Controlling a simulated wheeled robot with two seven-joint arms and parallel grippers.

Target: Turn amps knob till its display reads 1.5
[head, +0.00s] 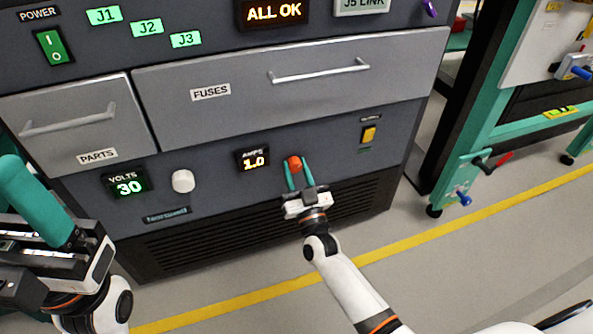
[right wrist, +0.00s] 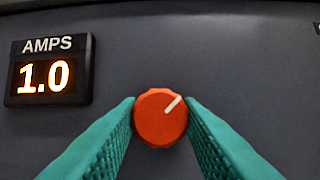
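The amps knob (head: 294,162) is a round red-orange knob on the dark cabinet front. In the right wrist view the knob (right wrist: 160,119) has a white pointer line toward the upper right. The amps display (head: 253,160) is left of the knob; it reads 1.0, also in the right wrist view (right wrist: 46,76). My right gripper (head: 296,165) has its teal fingers on either side of the knob. Both fingertips (right wrist: 161,108) look pressed against its sides. My left gripper (head: 35,205) is at the left edge, away from the knob; its finger gap is hidden.
A white volts knob (head: 183,181) sits left, by a display (head: 126,183) reading 30. A yellow switch (head: 369,134) is right of the amps knob. Drawers with bar handles, the fuses drawer (head: 300,90) and parts drawer (head: 75,125), are above. Clear floor lies in front.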

